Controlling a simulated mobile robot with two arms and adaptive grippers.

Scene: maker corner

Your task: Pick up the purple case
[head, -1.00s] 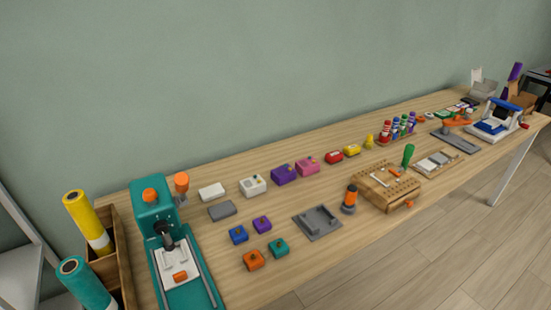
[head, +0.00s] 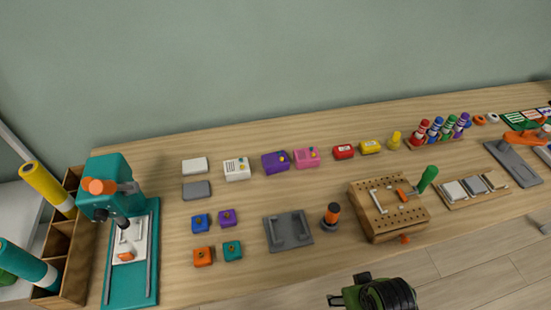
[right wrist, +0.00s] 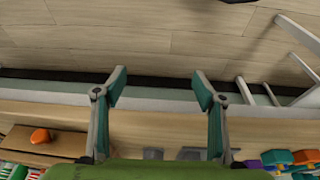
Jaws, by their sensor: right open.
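A green and black part of my arm (head: 375,294) shows at the bottom of the head view. My left gripper is not in view.
The white box (head: 237,169) and pink box (head: 307,157) closely flank the case. Small coloured blocks, including a purple one (head: 227,217), lie in front. A teal press (head: 110,190) stands left, a pegboard block (head: 405,222) right. Bare bench lies behind the boxes.

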